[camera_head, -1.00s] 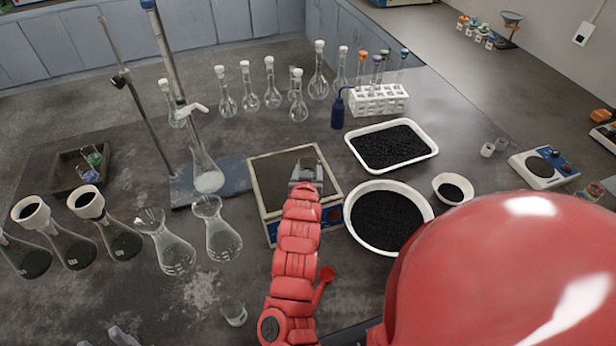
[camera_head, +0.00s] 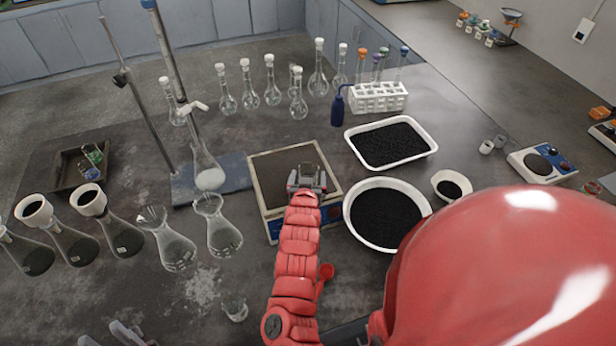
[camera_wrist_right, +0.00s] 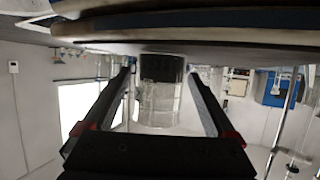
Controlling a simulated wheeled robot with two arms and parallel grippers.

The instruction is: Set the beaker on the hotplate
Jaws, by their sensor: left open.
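The hotplate (camera_head: 267,178), a square unit with a dark top, pale rim and blue front, stands mid-table in the head view. My right gripper (camera_head: 307,180) is over its right part. In the right wrist view, upside down, the clear glass beaker (camera_wrist_right: 160,105) stands between the two fingers of my right gripper (camera_wrist_right: 161,74), with gaps on both sides. Its lower end looks dark and meets the surface. In the head view the gripper mostly hides the beaker. My left gripper (camera_head: 118,336) is open and empty at the bottom left edge, partly cut off.
A round bowl (camera_head: 349,215) and a rectangular tray (camera_head: 350,134) of black grains lie right of the hotplate. A retort stand (camera_head: 215,180) with a flask is on its left. Several flasks (camera_head: 222,238) stand front left. A small glass (camera_head: 235,309) sits near the front.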

